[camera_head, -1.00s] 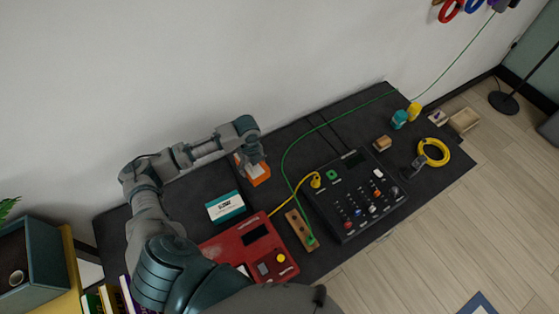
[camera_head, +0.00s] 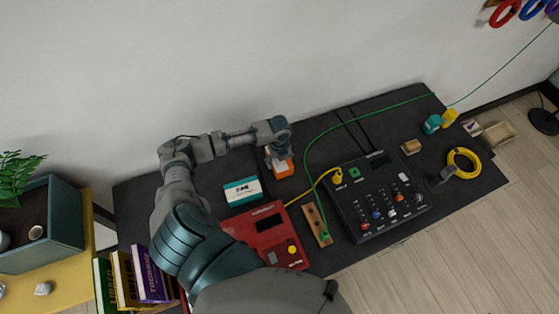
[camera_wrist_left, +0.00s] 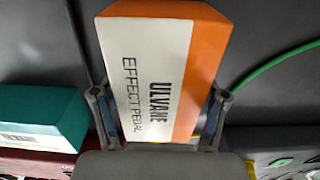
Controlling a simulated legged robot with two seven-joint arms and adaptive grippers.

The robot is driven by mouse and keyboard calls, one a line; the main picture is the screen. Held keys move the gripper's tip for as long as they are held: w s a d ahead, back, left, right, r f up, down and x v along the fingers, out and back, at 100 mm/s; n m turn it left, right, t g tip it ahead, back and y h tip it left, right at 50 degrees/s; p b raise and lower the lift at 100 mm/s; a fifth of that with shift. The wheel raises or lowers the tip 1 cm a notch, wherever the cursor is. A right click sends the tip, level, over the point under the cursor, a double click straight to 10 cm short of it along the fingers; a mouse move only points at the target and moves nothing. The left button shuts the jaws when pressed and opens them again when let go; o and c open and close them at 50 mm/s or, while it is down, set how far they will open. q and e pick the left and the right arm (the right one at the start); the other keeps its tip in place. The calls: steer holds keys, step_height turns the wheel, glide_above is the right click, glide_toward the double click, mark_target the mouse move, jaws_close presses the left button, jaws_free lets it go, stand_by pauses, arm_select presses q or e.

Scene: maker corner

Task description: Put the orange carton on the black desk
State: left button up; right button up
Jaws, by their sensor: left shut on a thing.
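The orange carton (camera_head: 284,169) is an orange and white box at the back of the black desk (camera_head: 350,142). In the left wrist view the carton (camera_wrist_left: 165,75) fills the middle, its white face reading "ULVANE EFFECT PEDAL". My left gripper (camera_head: 278,154) is shut on the carton from above; in the wrist view its fingers (camera_wrist_left: 158,110) press on both sides of it. The carton is at or just above the desk top; I cannot tell whether it touches. My right gripper is not in view.
A teal and white box (camera_head: 243,191) and a red device (camera_head: 266,234) lie left and in front of the carton. A wooden block (camera_head: 318,224), green cable (camera_head: 312,148) and black mixer (camera_head: 376,200) lie to its right. Books (camera_head: 142,276) stand at lower left.

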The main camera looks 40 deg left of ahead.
arm_select(q)
steer(key=o, duration=1.3)
steer(key=shift+d, duration=0.15)
steer(key=shift+o, duration=0.2)
steer(key=shift+d, duration=0.15)
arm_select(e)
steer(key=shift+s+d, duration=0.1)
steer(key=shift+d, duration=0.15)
arm_select(q)
steer(key=shift+r, duration=0.1)
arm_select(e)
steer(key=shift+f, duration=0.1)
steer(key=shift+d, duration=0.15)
arm_select(q)
steer(key=shift+r, duration=0.35)
step_height(320, 180, up, 11)
steer(key=shift+r+p, duration=0.15)
steer(key=shift+p, duration=0.65)
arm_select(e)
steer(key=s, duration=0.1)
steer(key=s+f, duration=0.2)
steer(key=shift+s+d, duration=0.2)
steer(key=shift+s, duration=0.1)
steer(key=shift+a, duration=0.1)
